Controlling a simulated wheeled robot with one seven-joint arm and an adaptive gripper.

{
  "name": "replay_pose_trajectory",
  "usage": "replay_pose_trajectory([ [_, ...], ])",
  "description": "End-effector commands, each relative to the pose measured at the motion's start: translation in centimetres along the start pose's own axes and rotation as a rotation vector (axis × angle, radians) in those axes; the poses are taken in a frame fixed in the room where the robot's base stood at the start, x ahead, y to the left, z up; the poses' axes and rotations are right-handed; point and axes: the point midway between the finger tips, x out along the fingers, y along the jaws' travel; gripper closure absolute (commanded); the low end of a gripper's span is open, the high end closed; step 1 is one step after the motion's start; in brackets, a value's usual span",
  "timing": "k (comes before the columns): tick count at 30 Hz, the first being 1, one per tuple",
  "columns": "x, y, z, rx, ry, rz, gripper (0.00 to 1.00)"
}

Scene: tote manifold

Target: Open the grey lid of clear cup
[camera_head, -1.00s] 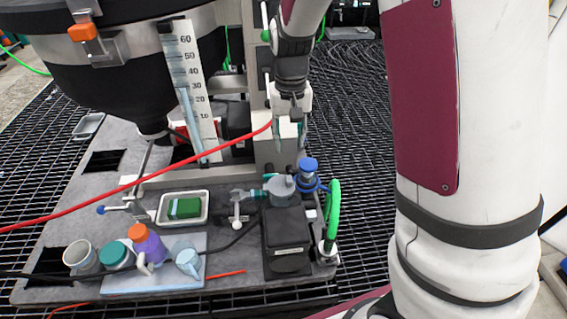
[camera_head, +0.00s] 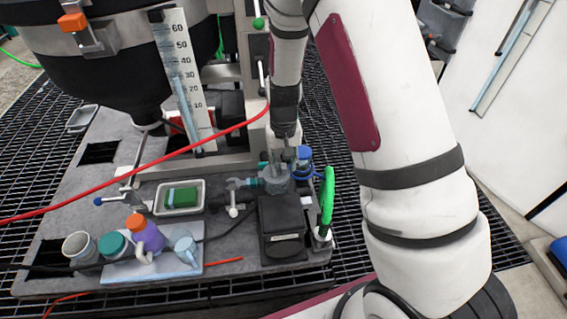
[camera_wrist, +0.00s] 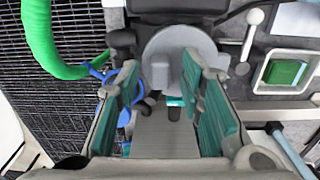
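A round grey lid (camera_wrist: 168,48), with a small raised grey part, lies under my gripper in the wrist view. In the head view the grey lidded piece (camera_head: 276,183) sits behind the black box, with a teal part at its left. The cup's clear wall cannot be made out under the lid. My gripper (camera_wrist: 162,88) is open, its teal-padded fingers pointing down at the lid with a gap between them. In the head view my gripper (camera_head: 274,164) hangs just above the lid; contact cannot be told.
A black box (camera_head: 284,232) stands in front of the lid. A blue-capped piece (camera_head: 304,155) and a green hose (camera_head: 327,200) are close at the right. A tray with a green block (camera_head: 181,198) lies left. A red cable (camera_head: 140,172) crosses the scene.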

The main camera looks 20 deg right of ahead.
Motion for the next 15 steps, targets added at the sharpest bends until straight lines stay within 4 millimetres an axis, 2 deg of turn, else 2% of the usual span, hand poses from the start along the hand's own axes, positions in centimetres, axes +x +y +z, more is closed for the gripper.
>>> replay_pose_trajectory([
  [7,0.06,-0.01,-0.02,0.000,0.001,0.000,0.65],
  [8,0.05,-0.01,-0.02,0.000,0.001,0.000,0.70],
  [12,0.05,-0.01,-0.02,0.000,0.001,0.000,1.00],
  [15,0.04,-0.01,-0.02,0.000,0.001,0.000,1.00],
])
